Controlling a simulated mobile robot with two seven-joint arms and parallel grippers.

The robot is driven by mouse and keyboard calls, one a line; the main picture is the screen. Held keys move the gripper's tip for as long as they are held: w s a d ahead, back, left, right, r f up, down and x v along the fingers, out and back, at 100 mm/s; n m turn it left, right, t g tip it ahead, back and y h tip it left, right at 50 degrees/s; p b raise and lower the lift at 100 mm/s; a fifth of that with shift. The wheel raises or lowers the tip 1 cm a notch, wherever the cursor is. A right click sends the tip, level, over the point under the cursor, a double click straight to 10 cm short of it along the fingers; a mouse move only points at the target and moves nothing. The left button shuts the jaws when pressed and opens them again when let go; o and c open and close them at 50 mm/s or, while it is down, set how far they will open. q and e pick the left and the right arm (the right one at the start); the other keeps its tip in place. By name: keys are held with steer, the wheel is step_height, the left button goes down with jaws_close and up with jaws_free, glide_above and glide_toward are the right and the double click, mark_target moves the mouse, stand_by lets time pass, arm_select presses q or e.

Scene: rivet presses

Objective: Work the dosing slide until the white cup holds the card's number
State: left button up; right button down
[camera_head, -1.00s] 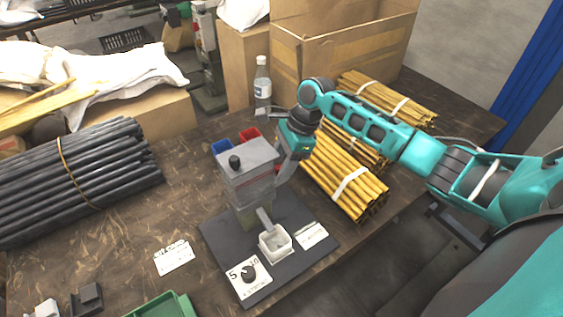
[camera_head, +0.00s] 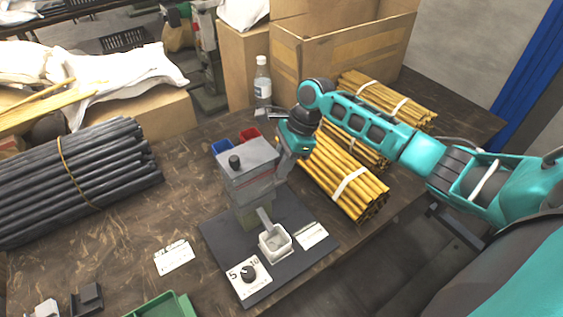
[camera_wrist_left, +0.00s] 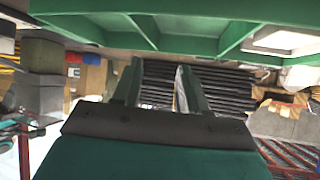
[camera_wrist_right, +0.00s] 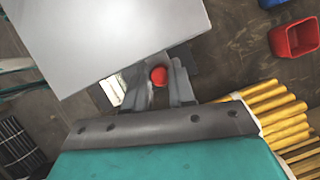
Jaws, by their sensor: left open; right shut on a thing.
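The grey dosing machine (camera_head: 249,167) stands on a dark base plate with a black knob on top. The white cup (camera_head: 274,244) sits below its chute (camera_head: 264,219); I cannot make out any contents. My right gripper (camera_head: 281,172) is at the machine's right side. In the right wrist view its fingers (camera_wrist_right: 158,82) are shut on a red knob (camera_wrist_right: 159,75), beside the grey housing. A white card (camera_head: 174,257) lies left of the base plate; its print is too small to read. My left gripper (camera_wrist_left: 158,85) is open and empty, seen only in the left wrist view.
A dial plate (camera_head: 248,276) marked 5 and 10 sits at the base's front, with a white label (camera_head: 311,235) right of the cup. Blue (camera_head: 221,146) and red (camera_head: 250,135) bins stand behind. Yellow rod bundles (camera_head: 345,177) lie right; a green tray (camera_head: 160,306) is at front.

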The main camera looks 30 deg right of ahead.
steer(key=shift+d, duration=0.1)
steer(key=shift+w+d, duration=0.2)
steer(key=shift+d, duration=1.75)
steer(key=c, duration=1)
jaws_free()
steer(key=shift+o, duration=0.3)
steer(key=v, duration=1.3)
steer(key=shift+a, duration=0.15)
